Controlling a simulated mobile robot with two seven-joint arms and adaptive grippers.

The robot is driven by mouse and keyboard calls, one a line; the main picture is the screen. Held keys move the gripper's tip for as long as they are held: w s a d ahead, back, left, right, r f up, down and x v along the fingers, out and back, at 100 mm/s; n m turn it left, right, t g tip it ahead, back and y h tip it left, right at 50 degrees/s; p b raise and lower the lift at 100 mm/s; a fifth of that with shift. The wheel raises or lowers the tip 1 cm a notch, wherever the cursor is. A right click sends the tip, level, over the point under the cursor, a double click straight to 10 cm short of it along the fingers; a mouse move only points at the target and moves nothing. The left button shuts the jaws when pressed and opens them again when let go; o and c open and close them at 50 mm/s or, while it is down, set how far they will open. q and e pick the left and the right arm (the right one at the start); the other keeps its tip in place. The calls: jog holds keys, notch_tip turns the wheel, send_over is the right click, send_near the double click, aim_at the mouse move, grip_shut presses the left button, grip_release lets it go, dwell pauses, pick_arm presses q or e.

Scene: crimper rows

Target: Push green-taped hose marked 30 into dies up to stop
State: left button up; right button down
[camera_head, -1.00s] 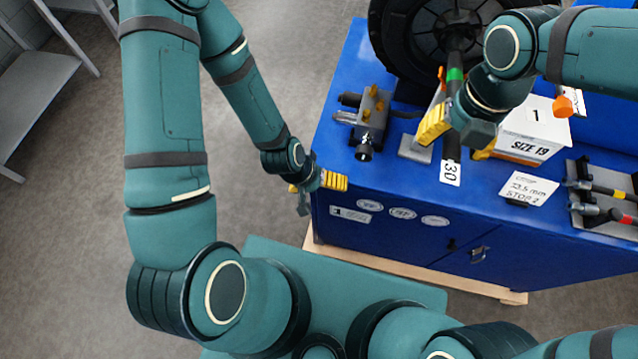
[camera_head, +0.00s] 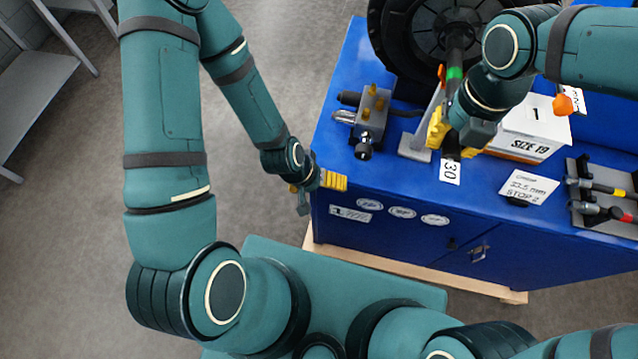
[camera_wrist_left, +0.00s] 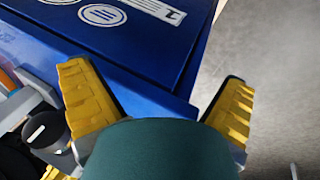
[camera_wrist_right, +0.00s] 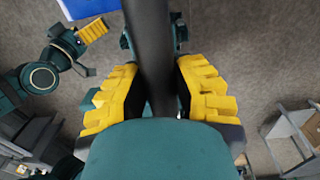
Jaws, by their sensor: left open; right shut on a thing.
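The black hose with a green tape band (camera_head: 454,76) comes down from the reel, its tag marked 30 (camera_head: 450,171) near its lower end. My right gripper (camera_head: 454,137) is shut around the hose beside an upright grey stand; the right wrist view shows the dark hose (camera_wrist_right: 150,50) between both yellow fingers. The grey crimper (camera_head: 371,115), whose dies I take to be at its front, stands to the left, apart from the hose. The die opening is too small to judge. My left gripper (camera_head: 320,186) is open and empty off the bench's left front corner.
A black reel (camera_head: 435,35) stands at the back of the blue bench (camera_head: 335,150). The grey stand (camera_head: 415,147) is between crimper and hose. Right of it are a white SIZE 19 box (camera_head: 532,125), a 33.5 mm STOP 2 card (camera_head: 530,187) and a grey tool tray (camera_head: 590,215).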

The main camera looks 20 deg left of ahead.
jog(key=shift+f, duration=0.1)
dwell(0.3)
jog(key=shift+f+b, duration=0.2)
jog(key=shift+b, duration=0.35)
jog(key=shift+d+f+t+b, duration=0.2)
jog(key=shift+f+t+b, duration=0.45)
jog(key=shift+b, duration=0.4)
jog(key=shift+w+r, duration=0.1)
jog(key=shift+w+a+r+p, duration=0.1)
jog(key=shift+w+p, duration=0.7)
jog(key=shift+w, duration=1.2)
jog(key=shift+w+a+r+p, duration=0.1)
jog(key=shift+w+p, duration=0.65)
jog(key=shift+w, duration=1.25)
jog(key=shift+r+p, duration=0.75)
jog(key=shift+p, duration=0.45)
